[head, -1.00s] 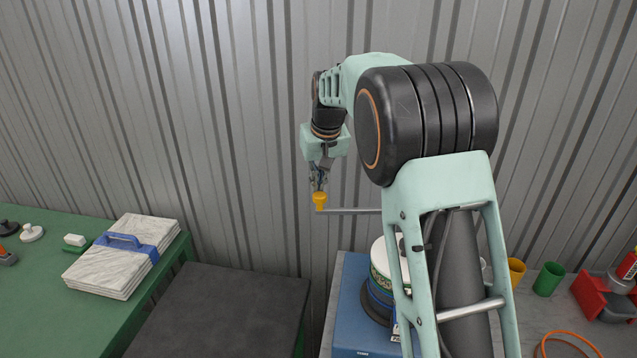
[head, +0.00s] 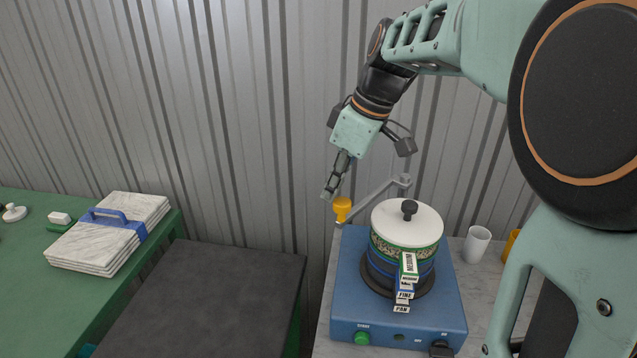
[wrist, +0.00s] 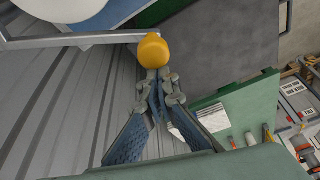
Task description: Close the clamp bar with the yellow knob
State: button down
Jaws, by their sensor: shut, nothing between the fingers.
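The yellow knob (head: 342,207) sits at the free end of a grey metal clamp bar (head: 378,193). The bar runs from a pivot behind the sieve stack toward the front left, and the knob is behind the left part of the blue base. The bar is not across the white lid (head: 400,217). My gripper (head: 328,194) is shut and empty, just above and left of the knob. In the wrist view the knob (wrist: 153,48) lies just beyond the closed fingertips (wrist: 159,82); whether they touch is unclear.
The sieve stack (head: 384,262), with hanging labels, stands on a blue shaker base (head: 348,290). A white cup (head: 477,244) stands at right. A dark table (head: 215,300) and a green table (head: 25,290) with stacked slabs (head: 110,235) are left. A corrugated wall is close behind.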

jog(key=s+d+n+g+b, duration=0.1)
jog(key=s+d+n+b, duration=0.1)
jog(key=s+d+n, duration=0.3)
jog(key=shift+s+d+g, duration=0.3)
jog(key=shift+s+d, duration=1.1)
jog(key=shift+d, duration=0.9)
